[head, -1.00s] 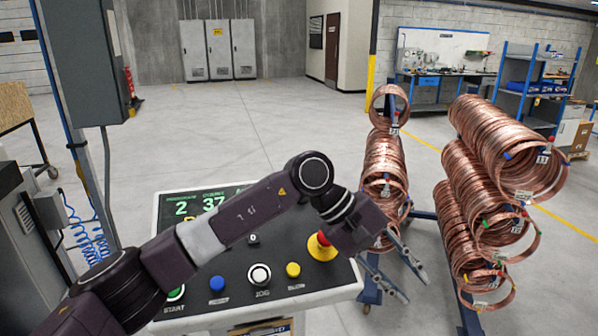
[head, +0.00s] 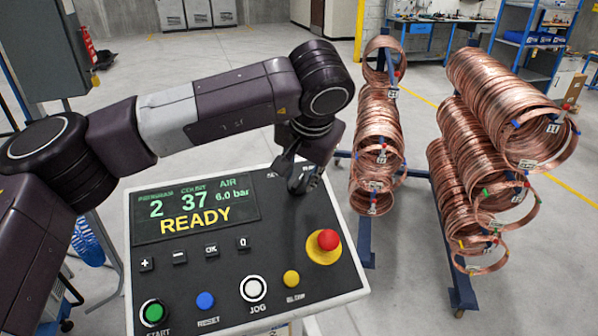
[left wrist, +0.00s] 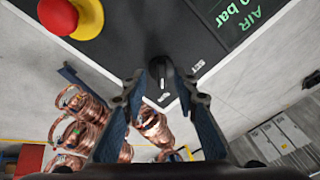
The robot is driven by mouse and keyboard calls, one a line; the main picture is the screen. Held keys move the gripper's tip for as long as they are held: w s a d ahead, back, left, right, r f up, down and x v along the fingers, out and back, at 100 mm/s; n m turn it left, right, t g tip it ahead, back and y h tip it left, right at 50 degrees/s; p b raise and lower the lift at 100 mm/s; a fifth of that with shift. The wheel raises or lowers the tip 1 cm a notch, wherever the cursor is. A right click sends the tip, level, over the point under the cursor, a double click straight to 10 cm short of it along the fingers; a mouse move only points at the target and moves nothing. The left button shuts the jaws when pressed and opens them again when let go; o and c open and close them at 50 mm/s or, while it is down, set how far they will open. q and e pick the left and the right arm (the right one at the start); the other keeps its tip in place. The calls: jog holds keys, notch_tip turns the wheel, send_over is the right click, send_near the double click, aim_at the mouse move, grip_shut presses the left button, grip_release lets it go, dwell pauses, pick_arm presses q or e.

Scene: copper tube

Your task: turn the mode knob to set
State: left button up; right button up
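The mode knob (left wrist: 160,72) is a small dark knob on the control panel (head: 340,280), near its far right corner. In the left wrist view a white line on the knob points down towards a small label that I cannot read surely. The SET label (left wrist: 199,66) is to the right of the knob. My left gripper (left wrist: 160,90) is open, with one finger on either side of the knob. My right gripper is in neither view.
A red emergency stop (head: 328,240) on a yellow base stands close by on the panel. The display (head: 195,210) reads READY. Several push buttons line the panel's near edge, including the white JOG button (head: 254,288). Racks of copper coils (head: 480,140) stand to the right.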

aim_at(298, 185)
pick_arm(q)
jog(key=x, duration=0.2)
jog(key=shift+w+a+f, duration=0.1)
jog(key=shift+w, duration=0.3)
jog(key=shift+f, duration=0.15)
grip_shut()
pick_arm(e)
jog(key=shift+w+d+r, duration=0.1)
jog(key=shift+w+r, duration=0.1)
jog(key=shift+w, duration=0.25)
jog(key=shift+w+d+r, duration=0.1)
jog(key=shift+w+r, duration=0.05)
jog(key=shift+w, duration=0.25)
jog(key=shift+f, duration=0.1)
